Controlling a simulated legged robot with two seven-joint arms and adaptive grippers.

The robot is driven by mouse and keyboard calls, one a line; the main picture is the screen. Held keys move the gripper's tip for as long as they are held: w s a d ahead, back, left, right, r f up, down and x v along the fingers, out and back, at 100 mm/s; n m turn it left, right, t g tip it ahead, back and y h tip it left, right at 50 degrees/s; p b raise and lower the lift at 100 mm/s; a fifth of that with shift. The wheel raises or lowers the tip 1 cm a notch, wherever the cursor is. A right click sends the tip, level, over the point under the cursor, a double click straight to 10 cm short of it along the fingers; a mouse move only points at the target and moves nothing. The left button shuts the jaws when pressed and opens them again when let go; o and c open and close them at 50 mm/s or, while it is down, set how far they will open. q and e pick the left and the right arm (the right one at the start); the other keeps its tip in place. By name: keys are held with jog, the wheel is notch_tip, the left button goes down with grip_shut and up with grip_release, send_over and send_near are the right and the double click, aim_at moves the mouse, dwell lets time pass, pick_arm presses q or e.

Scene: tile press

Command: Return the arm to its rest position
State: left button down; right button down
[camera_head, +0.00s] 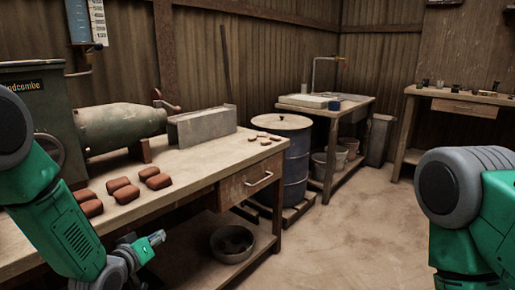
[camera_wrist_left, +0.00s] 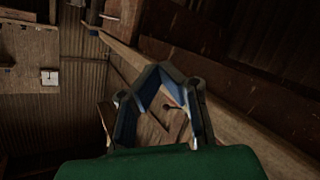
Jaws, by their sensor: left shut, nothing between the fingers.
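My left arm (camera_head: 60,220) is green and comes in from the left, in front of the workbench. My left gripper (camera_head: 158,238) is shut and empty, beside the bench's front edge at the lower left. In the left wrist view its fingers (camera_wrist_left: 158,72) meet at the tips with nothing between them. My right arm (camera_head: 465,205) shows at the right edge with a grey joint and green link. Its gripper is out of view.
The workbench (camera_head: 215,165) bears several reddish clay blocks (camera_head: 125,192), a green machine (camera_head: 120,125) and a grey metal box (camera_head: 203,126). A bowl (camera_head: 232,243) sits on its lower shelf. A blue drum (camera_head: 292,165) stands beyond. The floor (camera_head: 350,235) between my arms is clear.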

pick_arm(q)
jog(key=s+f+m+g+y, duration=0.1)
jog(key=s+f+g, duration=0.3)
jog(key=s+f, duration=0.55)
jog(key=s+f+m+g+y, duration=0.1)
jog(key=s+f+g, duration=0.3)
jog(key=s+f, duration=0.55)
jog(key=s+a+m+g+y, duration=0.15)
jog(key=s+g, duration=0.45)
jog(key=s, duration=1.8)
notch_tip(320, 180, up, 12)
jog(key=p, duration=1.2)
jog(key=shift+w+h, duration=0.15)
jog(key=shift+h, duration=0.1)
